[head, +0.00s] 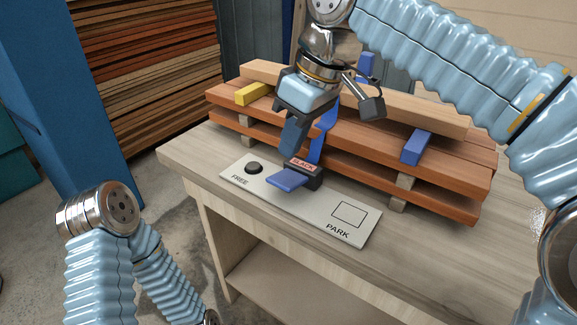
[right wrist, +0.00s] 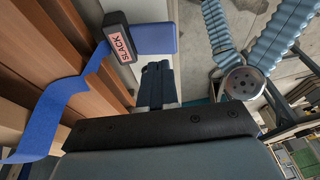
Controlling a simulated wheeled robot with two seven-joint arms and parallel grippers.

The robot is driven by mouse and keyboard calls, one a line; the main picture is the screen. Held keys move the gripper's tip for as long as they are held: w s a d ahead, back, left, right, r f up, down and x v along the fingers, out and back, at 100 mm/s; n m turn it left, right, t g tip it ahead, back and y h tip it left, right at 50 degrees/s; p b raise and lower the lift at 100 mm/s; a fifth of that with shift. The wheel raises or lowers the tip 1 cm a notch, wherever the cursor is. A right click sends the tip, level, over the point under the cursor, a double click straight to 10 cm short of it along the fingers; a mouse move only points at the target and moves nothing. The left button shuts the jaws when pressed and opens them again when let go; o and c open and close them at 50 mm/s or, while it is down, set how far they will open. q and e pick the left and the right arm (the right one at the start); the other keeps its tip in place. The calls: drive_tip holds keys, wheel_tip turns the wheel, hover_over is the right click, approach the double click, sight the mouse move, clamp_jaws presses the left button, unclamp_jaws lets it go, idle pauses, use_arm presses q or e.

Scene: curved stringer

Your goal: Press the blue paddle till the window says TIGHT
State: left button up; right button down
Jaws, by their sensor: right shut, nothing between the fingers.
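The blue paddle (head: 286,180) sticks out from the front of a black ratchet body (head: 311,178) on a pale plate. The window (head: 303,164) on that body reads SLACK. A blue strap (head: 325,128) runs from the body up over the stacked boards. In the right wrist view the dark fingers (right wrist: 158,82) are beside the paddle (right wrist: 157,38), with a gap in the picture; the window (right wrist: 121,44) again reads SLACK. My left gripper is out of view; only its arm shows.
The pale plate (head: 230,173) carries a black knob (head: 254,168) by FREE and an outlined square (head: 349,214) by PARK. The bench's right front is clear.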

sight(282, 179)
drive_tip(key=shift+s+a+f+b, duration=0.1)
drive_tip(key=shift+s+f, duration=0.05)
drive_tip(key=shift+f, duration=0.5)
drive_tip(key=shift+s+a+f+b, duration=0.1)
drive_tip(key=shift+s+f+b, duration=0.05)
drive_tip(key=shift+f, duration=0.45)
drive_tip(key=shift+s+a+f+b, duration=0.1)
drive_tip(key=shift+s+f, duration=0.05)
drive_tip(key=shift+f, duration=0.5)
